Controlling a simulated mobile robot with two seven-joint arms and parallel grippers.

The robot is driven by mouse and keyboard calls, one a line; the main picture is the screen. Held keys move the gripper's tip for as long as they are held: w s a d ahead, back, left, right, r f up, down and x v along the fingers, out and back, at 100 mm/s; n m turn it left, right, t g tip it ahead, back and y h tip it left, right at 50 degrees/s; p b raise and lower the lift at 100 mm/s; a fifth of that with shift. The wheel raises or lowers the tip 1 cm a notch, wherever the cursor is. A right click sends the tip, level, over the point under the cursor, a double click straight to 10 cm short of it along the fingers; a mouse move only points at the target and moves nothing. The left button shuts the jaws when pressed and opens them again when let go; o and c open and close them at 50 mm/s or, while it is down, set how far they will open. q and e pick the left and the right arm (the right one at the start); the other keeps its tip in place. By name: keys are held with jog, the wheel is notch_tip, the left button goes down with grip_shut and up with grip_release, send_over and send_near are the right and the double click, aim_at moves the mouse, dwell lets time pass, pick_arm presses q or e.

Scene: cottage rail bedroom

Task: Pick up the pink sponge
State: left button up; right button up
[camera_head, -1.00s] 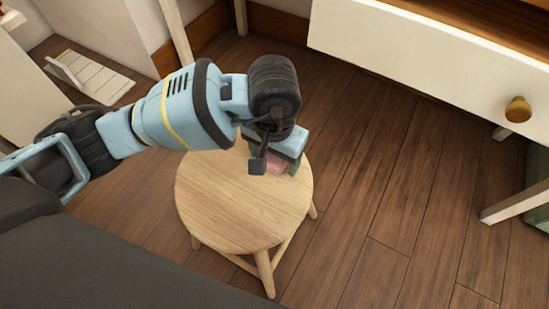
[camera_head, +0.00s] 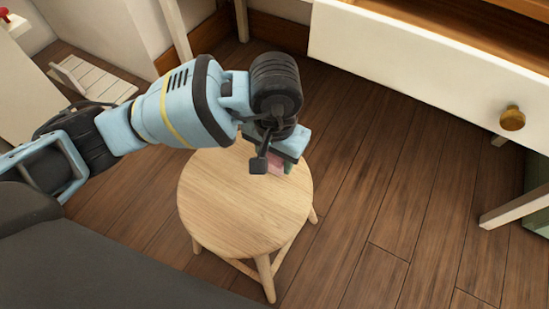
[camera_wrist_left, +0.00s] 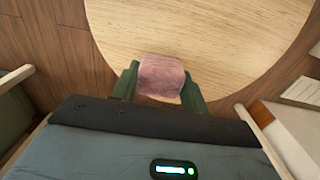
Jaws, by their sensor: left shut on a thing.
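The pink sponge (camera_wrist_left: 162,77) sits between the two green fingers of my left gripper (camera_wrist_left: 160,86) in the left wrist view. The gripper is shut on it, with a finger at each side. In the head view only a small part of the sponge (camera_head: 275,167) shows under my left gripper (camera_head: 282,164), and the wrist hides the rest. The sponge is over the far part of the round wooden stool (camera_head: 240,205). I cannot tell whether it touches the seat. My right gripper is not in view.
A white desk with a drawer (camera_head: 430,70) and brass knob (camera_head: 512,118) stands at the upper right. A white slatted piece (camera_head: 95,82) lies at the upper left. The wooden floor (camera_head: 400,190) right of the stool is clear.

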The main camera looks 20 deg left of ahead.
pick_arm(q)
jog(key=shift+d+r, duration=0.2)
jog(key=shift+r, duration=0.75)
jog(key=s+d+p, duration=0.1)
jog(key=s+d, duration=0.1)
jog(key=d, duration=0.5)
jog(key=s+d+p, duration=0.1)
jog(key=s+d, duration=0.2)
jog(key=d, duration=0.4)
jog(key=shift+d+r, duration=0.35)
jog(key=shift+r, duration=0.1)
jog(key=shift+s, duration=0.1)
